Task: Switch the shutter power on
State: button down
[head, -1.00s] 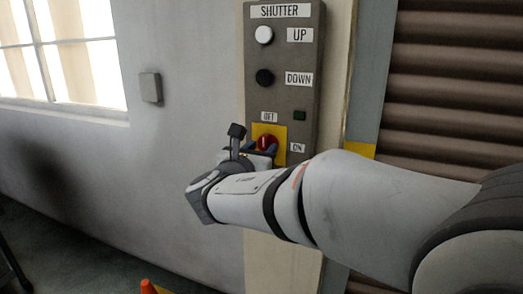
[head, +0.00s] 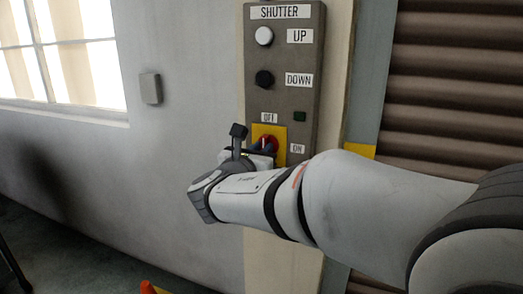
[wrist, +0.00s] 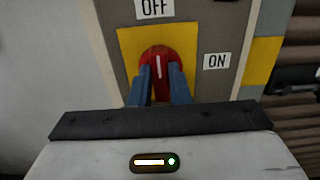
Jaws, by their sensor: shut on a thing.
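The shutter control panel (head: 285,100) is a grey box on a pale post. It has a white UP button (head: 264,36), a black DOWN button (head: 264,78) and a small dark green indicator (head: 299,117). The red rotary power switch (head: 269,141) sits on a yellow plate (wrist: 128,45) between the OFF label (wrist: 154,9) and the ON label (wrist: 216,61). In the wrist view the white mark on the red knob (wrist: 158,60) points nearly straight up, toward OFF. My gripper (wrist: 162,80) has its two blue fingers shut on the knob, one on each side, hiding its lower part.
A brown ribbed shutter (head: 450,110) stands to the right, beside a grey and yellow frame. A small grey wall box (head: 151,88) and a bright window (head: 62,55) are to the left.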

jog(key=shift+f+b, duration=0.1)
jog(key=shift+b, duration=0.2)
jog(key=shift+s+d+f+m+b, duration=0.1)
jog(key=shift+m+b, duration=2.9)
jog(key=shift+b, duration=0.6)
jog(key=shift+w+d+f+m+b, duration=0.1)
jog(key=shift+f+m+b, duration=0.05)
jog(key=shift+m+b, duration=3.15)
jog(key=shift+s+d+f+m+b, duration=0.1)
jog(key=shift+m+b, duration=2.6)
jog(key=shift+b, duration=1.15)
jog(key=c, duration=1.4)
grip_release()
jog(key=shift+r, duration=0.1)
jog(key=shift+o, duration=0.2)
jog(key=shift+s, duration=0.1)
